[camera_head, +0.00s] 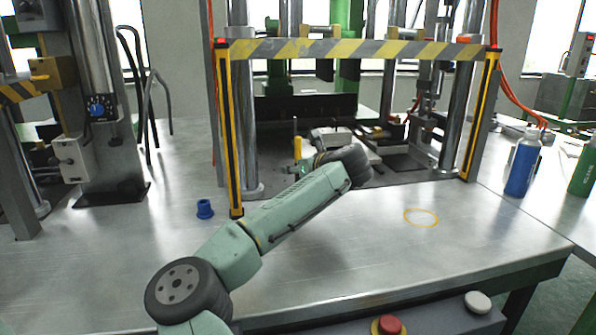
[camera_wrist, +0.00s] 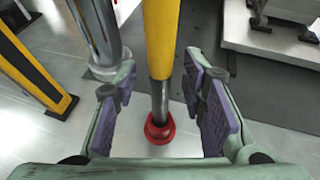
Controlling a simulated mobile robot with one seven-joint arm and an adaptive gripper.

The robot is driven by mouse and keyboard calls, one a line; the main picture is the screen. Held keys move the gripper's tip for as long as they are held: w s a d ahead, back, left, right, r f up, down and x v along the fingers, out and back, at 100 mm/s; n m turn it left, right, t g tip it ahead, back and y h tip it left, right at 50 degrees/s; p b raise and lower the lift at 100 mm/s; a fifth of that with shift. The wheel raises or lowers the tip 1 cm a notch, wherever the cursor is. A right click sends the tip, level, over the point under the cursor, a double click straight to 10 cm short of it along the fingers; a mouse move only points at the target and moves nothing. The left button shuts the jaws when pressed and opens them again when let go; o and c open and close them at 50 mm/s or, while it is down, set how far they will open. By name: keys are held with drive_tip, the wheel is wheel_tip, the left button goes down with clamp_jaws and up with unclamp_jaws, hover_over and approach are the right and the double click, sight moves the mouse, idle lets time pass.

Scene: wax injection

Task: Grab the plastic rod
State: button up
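The plastic rod (camera_wrist: 161,40) stands in the wrist view, with a yellow upper part, a dark grey lower shaft and a red round foot (camera_wrist: 159,128). Its yellow part also shows in the head view (camera_head: 297,148), just left of my wrist. My gripper (camera_wrist: 157,88) is open, with purple pads on both sides of the rod in the wrist view. Gaps show between the rod and both pads, and I see no contact. In the head view my wrist hides most of the gripper and the rod's lower end.
A yellow-black post (camera_head: 230,135) and a metal column (camera_head: 243,120) stand left of the rod. A striped crossbar (camera_head: 360,49) spans above. A blue cup-like piece (camera_head: 205,209) and a yellow ring mark (camera_head: 421,217) are on the metal table (camera_head: 400,265). The table's front is mostly clear.

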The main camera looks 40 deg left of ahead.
drive_tip(key=shift+c, duration=0.2)
clamp_jaws()
idle(0.4)
